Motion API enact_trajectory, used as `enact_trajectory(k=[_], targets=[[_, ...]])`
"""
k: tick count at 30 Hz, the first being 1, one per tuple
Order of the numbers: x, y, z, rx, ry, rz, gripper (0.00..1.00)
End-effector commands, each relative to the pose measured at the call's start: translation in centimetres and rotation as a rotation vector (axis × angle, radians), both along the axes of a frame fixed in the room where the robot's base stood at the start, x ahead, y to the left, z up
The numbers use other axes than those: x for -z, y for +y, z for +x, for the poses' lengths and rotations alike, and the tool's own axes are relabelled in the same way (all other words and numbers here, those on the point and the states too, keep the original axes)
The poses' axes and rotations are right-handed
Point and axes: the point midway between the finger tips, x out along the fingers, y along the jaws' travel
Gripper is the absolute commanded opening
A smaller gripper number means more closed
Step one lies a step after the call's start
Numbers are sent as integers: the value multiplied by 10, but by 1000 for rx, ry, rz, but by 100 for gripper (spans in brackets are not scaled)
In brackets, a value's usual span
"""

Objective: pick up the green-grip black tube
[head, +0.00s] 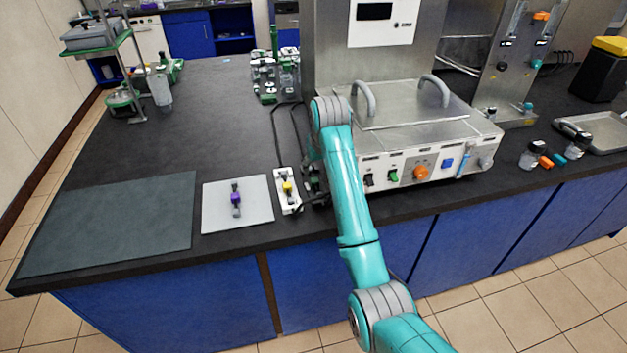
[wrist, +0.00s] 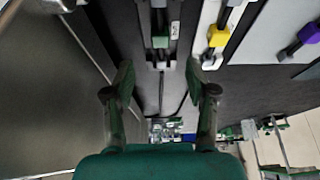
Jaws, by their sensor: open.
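The green-grip black tube (wrist: 160,41) shows at the top of the wrist view, its green grip in the middle and its upper end cut off by the frame edge. My gripper (wrist: 161,74) is open, with one finger on each side of the tube's line. The fingertips sit just short of the tube's near end, with nothing between them. I cannot tell their height above it. In the head view my teal arm covers most of this spot, and I cannot make out the tube clearly there.
A yellow-grip tube (wrist: 217,37) lies in a white holder close to the right. A purple-grip tube (head: 236,198) lies on a light grey mat (head: 258,214). The steel bath unit (head: 470,140) stands close on the other side. A dark mat (head: 110,225) at the left is bare.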

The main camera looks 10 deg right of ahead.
Motion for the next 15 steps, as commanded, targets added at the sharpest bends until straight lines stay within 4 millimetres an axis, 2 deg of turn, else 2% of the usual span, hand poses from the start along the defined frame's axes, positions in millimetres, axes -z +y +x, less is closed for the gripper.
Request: enact_trajectory(k=[3,11,15], targets=[[15,0,6,0,1,0,56],[32,0,13,0,0,0,56],[50,0,19,0,2,0,56]])
